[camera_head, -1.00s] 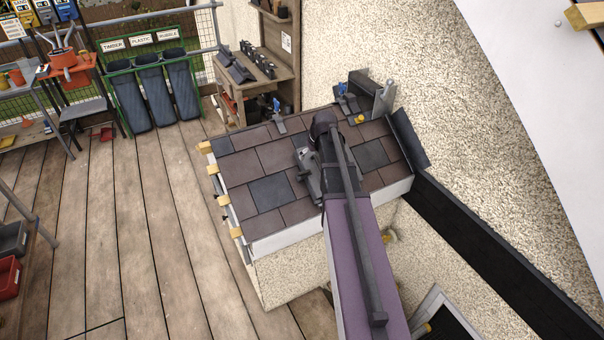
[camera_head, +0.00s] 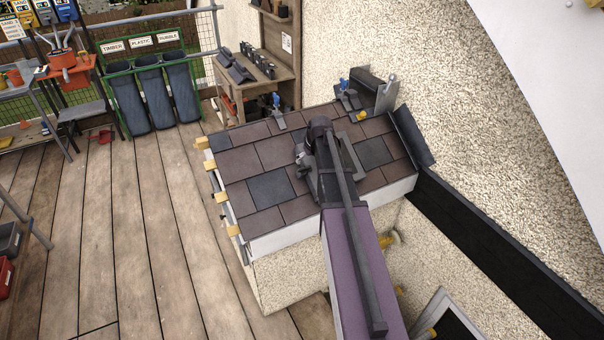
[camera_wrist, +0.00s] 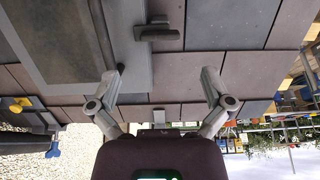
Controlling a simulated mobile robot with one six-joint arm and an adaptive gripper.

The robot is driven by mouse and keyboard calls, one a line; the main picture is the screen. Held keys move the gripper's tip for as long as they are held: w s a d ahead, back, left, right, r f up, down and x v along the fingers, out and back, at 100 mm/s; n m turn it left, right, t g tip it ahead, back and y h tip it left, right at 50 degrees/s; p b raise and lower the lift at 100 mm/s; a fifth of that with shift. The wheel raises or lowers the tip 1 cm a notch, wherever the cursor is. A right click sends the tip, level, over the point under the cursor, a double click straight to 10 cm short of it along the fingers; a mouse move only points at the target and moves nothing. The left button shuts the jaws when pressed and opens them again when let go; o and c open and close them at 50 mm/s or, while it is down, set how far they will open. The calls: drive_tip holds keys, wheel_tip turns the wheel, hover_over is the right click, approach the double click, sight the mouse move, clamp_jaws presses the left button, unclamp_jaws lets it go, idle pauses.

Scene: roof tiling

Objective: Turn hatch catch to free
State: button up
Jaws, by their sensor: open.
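The roof hatch (camera_wrist: 75,45) has a dark panel in a grey frame and fills the upper left of the wrist view. Its catch (camera_wrist: 158,33), a small dark bar on a bracket, sits at the hatch's right edge. My gripper (camera_wrist: 163,72) is open and empty, its two fingers spread below the catch in the picture and apart from it. In the head view a grey part of the hatch (camera_head: 352,165) shows beside my arm; my arm hides the rest, the catch and most of the gripper.
Brown and dark slate tiles (camera_head: 268,190) surround the hatch. Blue-handled tools (camera_head: 277,118) stand along the roof's far edge, with an upright grey metal piece (camera_head: 386,93) at the far right. A rendered wall (camera_head: 440,120) rises to the right. The plank deck (camera_head: 150,240) is mostly clear.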

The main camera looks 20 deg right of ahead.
sight(305, 168)
drive_tip(key=shift+b+x, duration=2.8)
drive_tip(key=shift+x, duration=0.55)
